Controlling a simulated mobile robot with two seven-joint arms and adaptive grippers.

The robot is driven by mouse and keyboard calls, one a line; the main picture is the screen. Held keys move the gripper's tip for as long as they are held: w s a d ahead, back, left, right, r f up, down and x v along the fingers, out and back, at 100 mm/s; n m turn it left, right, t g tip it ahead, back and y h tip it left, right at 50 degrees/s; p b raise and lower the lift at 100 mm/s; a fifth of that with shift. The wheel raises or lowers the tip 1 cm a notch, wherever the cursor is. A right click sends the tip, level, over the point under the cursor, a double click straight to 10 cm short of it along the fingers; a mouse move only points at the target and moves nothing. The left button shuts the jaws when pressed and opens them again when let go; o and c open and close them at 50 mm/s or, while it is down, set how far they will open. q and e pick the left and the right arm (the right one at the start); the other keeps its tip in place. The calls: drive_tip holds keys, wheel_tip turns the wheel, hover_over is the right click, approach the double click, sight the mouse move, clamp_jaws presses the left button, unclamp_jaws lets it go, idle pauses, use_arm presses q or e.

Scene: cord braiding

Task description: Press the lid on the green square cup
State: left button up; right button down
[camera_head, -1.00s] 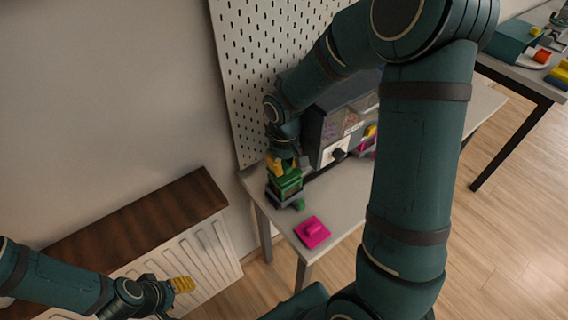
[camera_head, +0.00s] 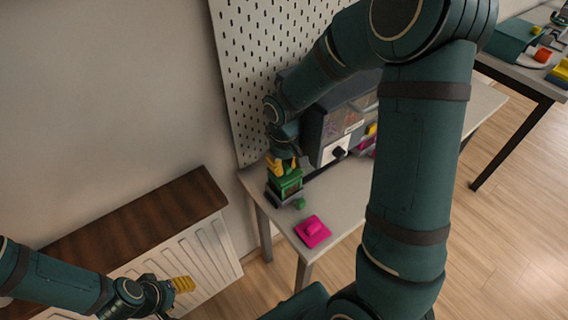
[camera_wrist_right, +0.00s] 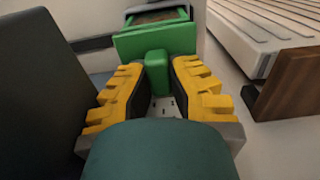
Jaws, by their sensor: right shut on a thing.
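The green square cup (camera_head: 287,188) stands in a dark holder (camera_head: 280,198) near the table's left corner. My right gripper (camera_head: 282,165) is just above it, with its yellow fingers shut on the knob of the green lid (camera_head: 286,175). In the right wrist view the knob (camera_wrist_right: 157,72) sits between the two yellow fingers, with the lid's flat plate (camera_wrist_right: 158,41) beyond. Part of the cup (camera_wrist_right: 157,13) shows behind the plate. Whether the lid is fully seated on the cup I cannot tell. My left gripper (camera_head: 183,285) is at lower left, away from the table; its fingertips are unclear.
A pink lid-like piece (camera_head: 312,231) lies at the table's front. A small green piece (camera_head: 300,204) is beside the holder. A grey drawer unit (camera_head: 325,135) stands right of my right gripper, and a pegboard (camera_head: 255,60) rises behind. A radiator (camera_head: 190,257) is at left.

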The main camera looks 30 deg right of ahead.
drive_tip(key=shift+f+b, duration=0.35)
drive_tip(key=shift+f, duration=0.15)
drive_tip(key=c, duration=0.6)
unclamp_jaws()
drive_tip(key=shift+r, duration=0.1)
drive_tip(key=shift+w+d+r+p, duration=0.1)
drive_tip(key=shift+r+p, duration=2.35)
drive_tip(key=shift+r, duration=0.6)
